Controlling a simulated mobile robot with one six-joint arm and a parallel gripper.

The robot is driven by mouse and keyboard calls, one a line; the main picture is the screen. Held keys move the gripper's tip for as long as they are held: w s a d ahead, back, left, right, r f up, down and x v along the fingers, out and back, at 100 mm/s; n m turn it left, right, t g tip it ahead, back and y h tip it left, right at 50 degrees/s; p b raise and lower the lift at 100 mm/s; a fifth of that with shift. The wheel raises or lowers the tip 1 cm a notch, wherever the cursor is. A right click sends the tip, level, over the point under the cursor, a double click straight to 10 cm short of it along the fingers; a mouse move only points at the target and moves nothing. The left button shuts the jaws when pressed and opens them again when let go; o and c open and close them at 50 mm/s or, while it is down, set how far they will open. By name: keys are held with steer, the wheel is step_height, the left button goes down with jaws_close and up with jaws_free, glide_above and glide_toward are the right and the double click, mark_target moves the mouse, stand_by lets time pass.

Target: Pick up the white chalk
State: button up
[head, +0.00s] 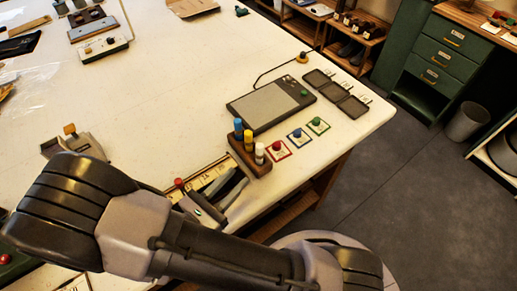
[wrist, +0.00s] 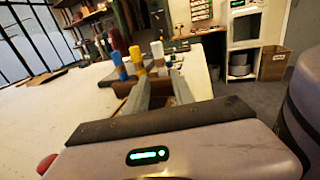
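The white chalk (head: 259,153) stands upright at the near right end of a brown wooden holder (head: 249,163), beside a yellow chalk (head: 248,140) and a blue chalk (head: 239,128). In the wrist view the white chalk (wrist: 158,52) stands just beyond my fingertips, roughly between them in the picture. My gripper (head: 231,182) is low at the near side of the holder, its fingers pointing toward it. The fingers hide part of the holder.
A grey tablet-like device (head: 271,105) lies behind the holder. Red (head: 278,148), blue (head: 297,135) and green (head: 317,124) knobs on small square cards lie to its right, near the table edge.

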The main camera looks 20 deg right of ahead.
mark_target(260, 157)
steer(key=b+x, duration=0.2)
steer(key=x, duration=1.1)
steer(key=shift+d+b, duration=0.15)
steer(key=shift+b, duration=0.2)
steer(key=shift+s, duration=0.1)
jaws_close()
